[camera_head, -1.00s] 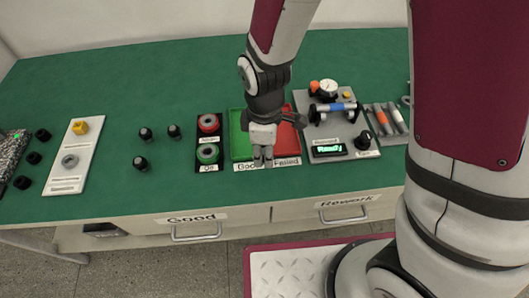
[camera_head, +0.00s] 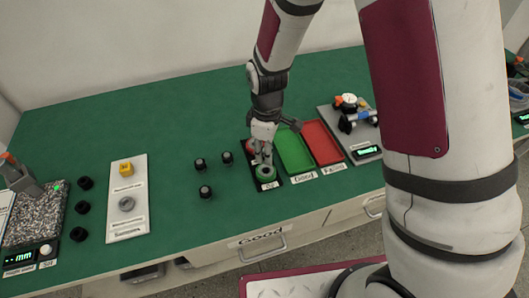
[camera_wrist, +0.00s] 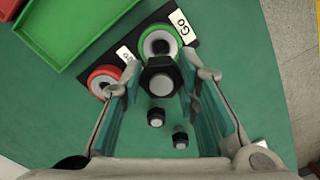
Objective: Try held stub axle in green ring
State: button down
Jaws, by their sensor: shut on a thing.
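My gripper (camera_head: 262,158) is shut on a dark stub axle (camera_wrist: 160,78) with a pale round end, seen between the two fingers in the wrist view. The green ring (camera_head: 266,173) sits on the black gauge plate (camera_head: 268,186), just below my fingers. In the wrist view the green ring (camera_wrist: 145,46) lies just beyond the held axle, which covers part of it; I cannot tell whether they touch. The red ring (camera_wrist: 102,78) is beside it on the same plate, and my gripper hides much of it in the head view.
Several dark stub axles (camera_head: 200,165) stand on the green table left of the plate. A green tray (camera_head: 294,152) and a red tray (camera_head: 322,142) lie to the right. A white board (camera_head: 128,220) with a yellow block and grey ring lies further left.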

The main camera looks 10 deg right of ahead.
jog(key=shift+f+b, duration=0.95)
jog(key=shift+f, duration=1.1)
jog(key=shift+f+b, duration=0.5)
jog(key=shift+f, duration=0.65)
dwell(1.7)
jog(key=shift+r+p, duration=0.75)
jog(key=shift+r, duration=0.65)
dwell(0.8)
jog(key=shift+r+p, duration=0.8)
jog(key=shift+r, duration=1.1)
jog(key=shift+w, duration=0.1)
